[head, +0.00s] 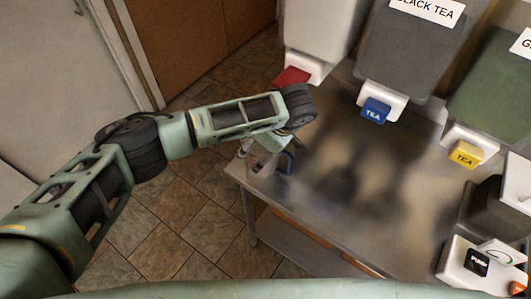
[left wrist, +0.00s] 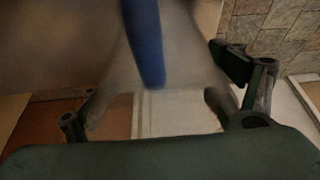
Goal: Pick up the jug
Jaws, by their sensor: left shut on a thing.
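The jug shows in the left wrist view as a pale, see-through body with a blue handle (left wrist: 147,45). It lies between the two fingers of my left gripper (left wrist: 165,105), which is shut on it. In the head view, a small blue part of the jug (head: 287,163) shows at the table's left corner, beside my left gripper (head: 264,158). My left wrist hides most of the jug there, so I cannot tell whether it touches the table. My right gripper is not in view.
A metal table (head: 335,225) carries several dispensers along its back, with a red tap (head: 291,76), a blue tap (head: 376,111) and a yellow tap (head: 465,154). A box marked PUMP (head: 477,262) stands at right. The table's middle is clear. Tiled floor (head: 165,235) lies left.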

